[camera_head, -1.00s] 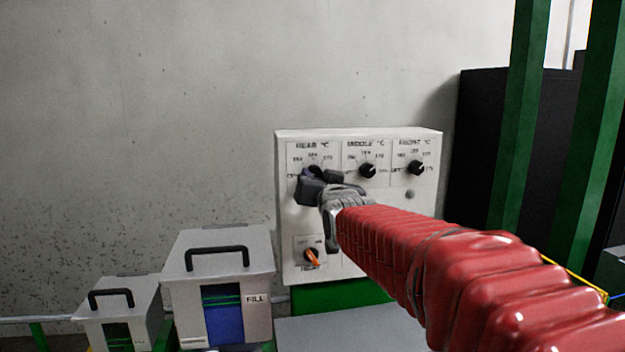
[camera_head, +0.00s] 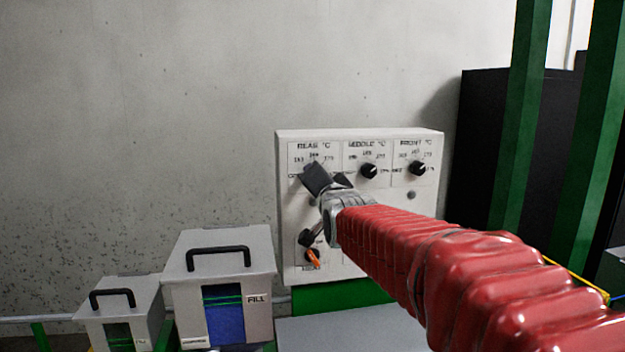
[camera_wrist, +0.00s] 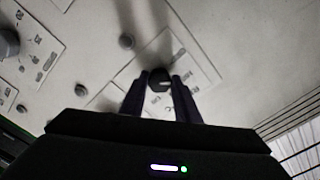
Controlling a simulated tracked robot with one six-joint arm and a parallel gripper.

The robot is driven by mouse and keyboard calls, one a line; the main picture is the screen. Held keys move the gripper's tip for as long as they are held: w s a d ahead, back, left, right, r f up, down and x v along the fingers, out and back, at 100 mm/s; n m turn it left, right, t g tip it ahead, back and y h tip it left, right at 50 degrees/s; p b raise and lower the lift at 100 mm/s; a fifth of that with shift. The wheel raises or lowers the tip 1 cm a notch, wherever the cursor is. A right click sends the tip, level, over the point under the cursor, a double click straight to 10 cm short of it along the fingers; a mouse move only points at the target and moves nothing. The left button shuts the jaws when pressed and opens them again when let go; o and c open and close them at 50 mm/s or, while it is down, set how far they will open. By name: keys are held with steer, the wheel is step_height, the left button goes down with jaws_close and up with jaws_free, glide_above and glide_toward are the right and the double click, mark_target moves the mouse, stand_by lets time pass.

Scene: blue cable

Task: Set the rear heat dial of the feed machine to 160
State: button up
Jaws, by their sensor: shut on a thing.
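The feed machine's control panel (camera_head: 300,215) is a white box against the wall. Its rear heat plate, labelled REAR °C (camera_head: 313,146), is at the upper left, with a scale too small to read surely. My gripper (camera_head: 317,176) is in front of that plate and hides the rear dial in the head view. In the wrist view, my gripper (camera_wrist: 160,88) has its two dark fingers on either side of a black dial knob (camera_wrist: 160,76), shut on it. The pointer's setting cannot be made out.
The middle dial (camera_head: 369,171) and front dial (camera_head: 417,168) sit to the right. An orange switch (camera_head: 313,257) is below. A FILL container (camera_head: 255,318) and a smaller lidded box (camera_head: 148,300) stand at lower left. Green posts (camera_head: 520,110) rise at right.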

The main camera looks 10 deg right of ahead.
steer(key=shift+d, duration=0.1)
steer(key=o, duration=1)
steer(key=shift+o, duration=0.2)
steer(key=s, duration=1.3)
steer(key=shift+s, duration=0.4)
steer(key=shift+f, duration=0.1)
